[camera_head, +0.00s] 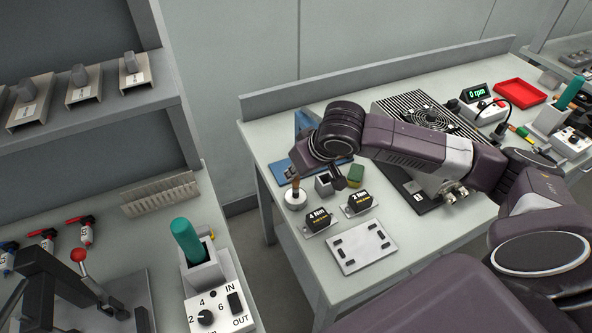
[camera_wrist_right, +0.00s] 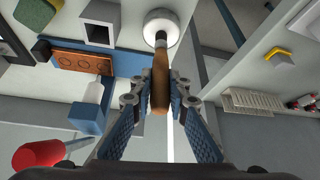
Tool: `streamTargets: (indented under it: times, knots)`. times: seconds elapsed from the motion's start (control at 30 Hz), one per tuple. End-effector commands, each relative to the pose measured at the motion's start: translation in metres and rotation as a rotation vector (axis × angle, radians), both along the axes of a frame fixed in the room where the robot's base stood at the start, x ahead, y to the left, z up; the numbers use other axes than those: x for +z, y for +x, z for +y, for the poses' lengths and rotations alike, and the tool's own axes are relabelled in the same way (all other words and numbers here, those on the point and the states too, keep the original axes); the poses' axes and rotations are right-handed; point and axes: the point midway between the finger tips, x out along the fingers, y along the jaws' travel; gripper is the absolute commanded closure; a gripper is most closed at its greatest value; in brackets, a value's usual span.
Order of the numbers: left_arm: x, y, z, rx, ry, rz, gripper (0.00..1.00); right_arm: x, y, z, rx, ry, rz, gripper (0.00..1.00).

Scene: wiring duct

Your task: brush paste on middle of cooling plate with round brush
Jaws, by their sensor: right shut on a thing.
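My right gripper (camera_wrist_right: 159,100) is shut on the brown wooden handle of a brush (camera_wrist_right: 160,75). The brush points down at a round white pot (camera_wrist_right: 161,24), its tip hidden in or at the pot. In the head view the brush handle (camera_head: 295,184) stands over the white pot (camera_head: 295,198), below my right wrist; the fingers are mostly hidden there. A copper-coloured plate (camera_wrist_right: 82,61) with ring marks, possibly the cooling plate, lies on a blue fixture (camera_wrist_right: 125,63) to the left in the wrist view. My left gripper is not in view.
A grey open box (camera_wrist_right: 99,34) and a green sponge (camera_wrist_right: 33,20) stand near the pot. A red knob (camera_wrist_right: 38,152) is close at lower left. Two black displays (camera_head: 319,217) and a slotted metal plate (camera_head: 362,245) lie in front. A gap separates the benches.

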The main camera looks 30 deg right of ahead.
Motion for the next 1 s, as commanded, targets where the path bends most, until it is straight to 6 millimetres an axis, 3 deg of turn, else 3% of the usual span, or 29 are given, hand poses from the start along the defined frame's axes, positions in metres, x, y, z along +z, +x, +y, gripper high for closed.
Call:
streamTargets:
  times: [1.0]
  knots:
    - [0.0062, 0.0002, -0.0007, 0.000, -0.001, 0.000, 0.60, -0.0017, -0.0009, 0.0002, 0.001, 0.000, 0.004, 1.00]
